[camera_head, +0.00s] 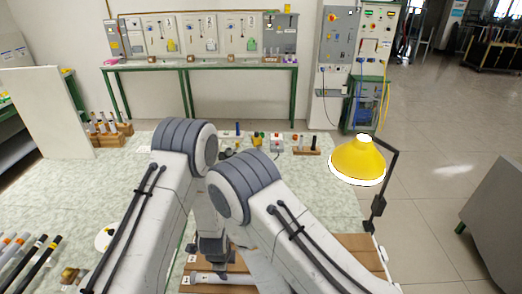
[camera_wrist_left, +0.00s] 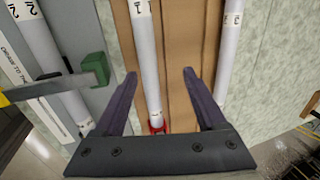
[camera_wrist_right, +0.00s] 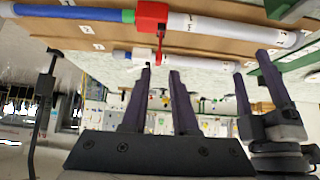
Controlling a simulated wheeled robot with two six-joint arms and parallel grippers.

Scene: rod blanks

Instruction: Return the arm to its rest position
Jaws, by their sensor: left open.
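In the left wrist view my left gripper (camera_wrist_left: 160,85) is open, its two dark fingers on either side of a white rod (camera_wrist_left: 147,60). A red part (camera_wrist_left: 157,127) sits at the rod's near end. I cannot tell if the fingers touch the rod. In the right wrist view my right gripper (camera_wrist_right: 160,72) has a gap between its fingers and holds nothing. Beyond its tips lies a rod with blue, green and white sections (camera_wrist_right: 70,12) and a red block (camera_wrist_right: 151,16). In the head view my arms cross the table and largely hide the grippers.
A yellow lamp (camera_head: 358,160) stands at the table's right. Brown boards (camera_head: 350,243) lie at the front. Black and orange-tipped rods (camera_head: 30,262) lie at the left, and wooden holders (camera_head: 108,137) stand at the back left. A green block (camera_wrist_left: 95,68) is beside the left gripper.

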